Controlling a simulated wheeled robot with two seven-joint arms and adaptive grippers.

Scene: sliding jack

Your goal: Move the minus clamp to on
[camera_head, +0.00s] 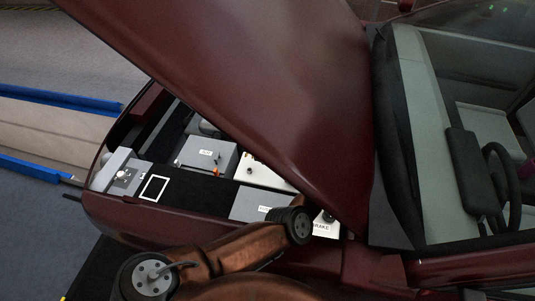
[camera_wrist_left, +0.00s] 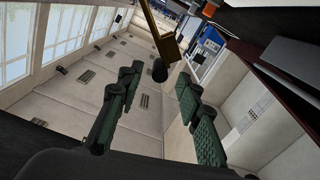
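In the head view, a grey box (camera_head: 205,155) sits in the car's engine bay with a small orange-red part (camera_head: 216,171) at its right edge. A second grey unit (camera_head: 122,176) with small fittings stands at the far left of the bay. The fittings are too small to tell which is the minus clamp. My left gripper shows in the left wrist view (camera_wrist_left: 158,80), its two green-padded fingers spread apart with nothing held between them. My right gripper is not in view.
The raised dark red hood (camera_head: 260,80) overhangs the bay. A copper-coloured arm of mine crosses the car's near side. A white square outline (camera_head: 154,188) marks a black surface. A grey cover (camera_head: 262,205) and a brake-labelled part (camera_head: 324,225) lie near the arm.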

